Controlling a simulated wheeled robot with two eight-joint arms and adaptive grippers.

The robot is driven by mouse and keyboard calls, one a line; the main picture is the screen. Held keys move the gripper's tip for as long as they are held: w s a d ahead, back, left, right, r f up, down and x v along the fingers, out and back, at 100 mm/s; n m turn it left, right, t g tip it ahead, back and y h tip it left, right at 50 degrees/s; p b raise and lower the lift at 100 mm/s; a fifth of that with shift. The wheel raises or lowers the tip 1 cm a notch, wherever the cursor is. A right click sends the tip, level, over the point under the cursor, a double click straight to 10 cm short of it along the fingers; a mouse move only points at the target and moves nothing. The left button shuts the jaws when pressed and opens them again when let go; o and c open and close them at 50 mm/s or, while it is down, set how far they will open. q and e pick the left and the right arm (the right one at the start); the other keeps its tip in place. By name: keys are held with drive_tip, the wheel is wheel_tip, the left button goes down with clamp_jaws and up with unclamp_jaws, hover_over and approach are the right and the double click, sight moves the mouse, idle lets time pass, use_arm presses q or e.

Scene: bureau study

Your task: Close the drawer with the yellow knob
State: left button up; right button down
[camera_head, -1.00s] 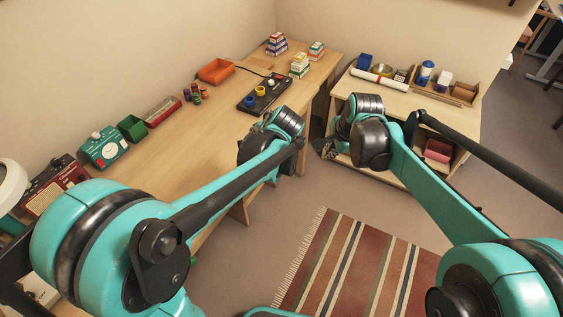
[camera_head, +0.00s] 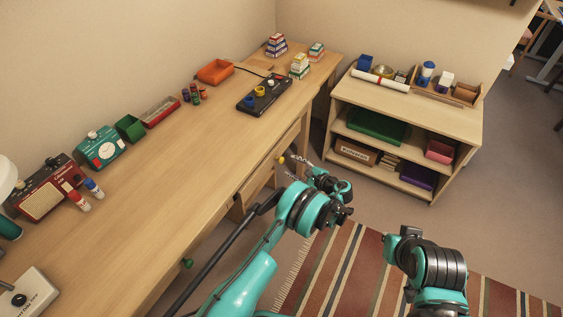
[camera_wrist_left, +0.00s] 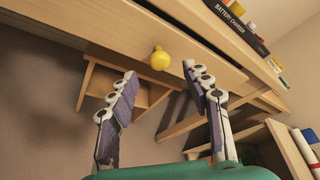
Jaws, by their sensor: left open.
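The yellow knob (camera_head: 281,160) sits on a wooden drawer front at the desk's right-hand side. In the left wrist view the yellow knob (camera_wrist_left: 160,59) and the drawer front (camera_wrist_left: 110,32) are near the top. My left gripper (camera_head: 294,168) is just in front of the knob in the head view. In the left wrist view my left gripper (camera_wrist_left: 160,88) is open and empty, its fingers spread on either side below the knob, apart from it. How far the drawer stands out is hard to tell. My right arm shows at lower right; its fingers are not visible.
A green knob (camera_head: 187,263) is nearer along the desk front. A low shelf unit (camera_head: 410,110) stands beyond my left gripper. A striped rug (camera_head: 350,262) covers open floor.

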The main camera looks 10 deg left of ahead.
sight(283, 161)
use_arm(q)
drive_tip(key=b+x, duration=0.2)
drive_tip(key=x, duration=0.5)
drive_tip(key=shift+f, duration=0.1)
drive_tip(key=shift+w+a, duration=0.25)
drive_tip(key=shift+a, duration=0.05)
clamp_jaws()
drive_tip(key=shift+s+a, duration=0.1)
